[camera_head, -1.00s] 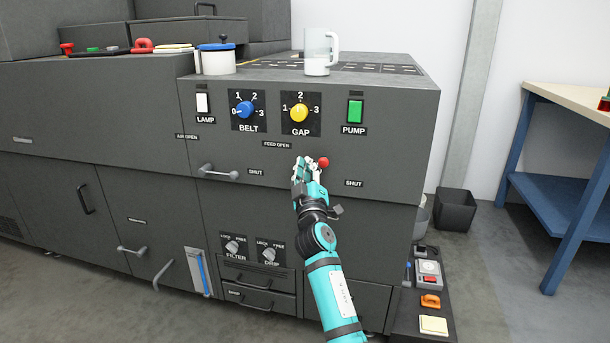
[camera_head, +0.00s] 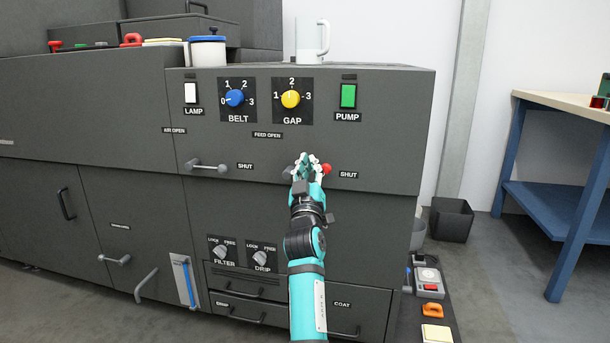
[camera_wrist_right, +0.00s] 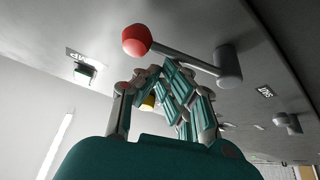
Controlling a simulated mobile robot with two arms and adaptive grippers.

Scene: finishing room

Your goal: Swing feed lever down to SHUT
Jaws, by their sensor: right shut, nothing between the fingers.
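The feed lever, with its red ball knob (camera_head: 326,169), is on the dark machine front. It points right, about level, with the knob just left of the SHUT label (camera_head: 348,174). The FEED OPEN label (camera_head: 267,135) is above its pivot. My right gripper (camera_head: 307,160) is shut and empty, in front of the lever's arm, hiding most of it. In the right wrist view the red knob (camera_wrist_right: 137,40), grey rod and hub (camera_wrist_right: 228,65) show just beyond the fingertips (camera_wrist_right: 168,72). I cannot tell whether they touch. My left gripper is not in view.
The AIR lever (camera_head: 208,167) points right toward its own SHUT label. Above are the blue BELT dial (camera_head: 235,98), yellow GAP dial (camera_head: 290,99) and green PUMP switch (camera_head: 348,96). A mug (camera_head: 311,40) stands on top. A blue-legged bench (camera_head: 545,197) is at right.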

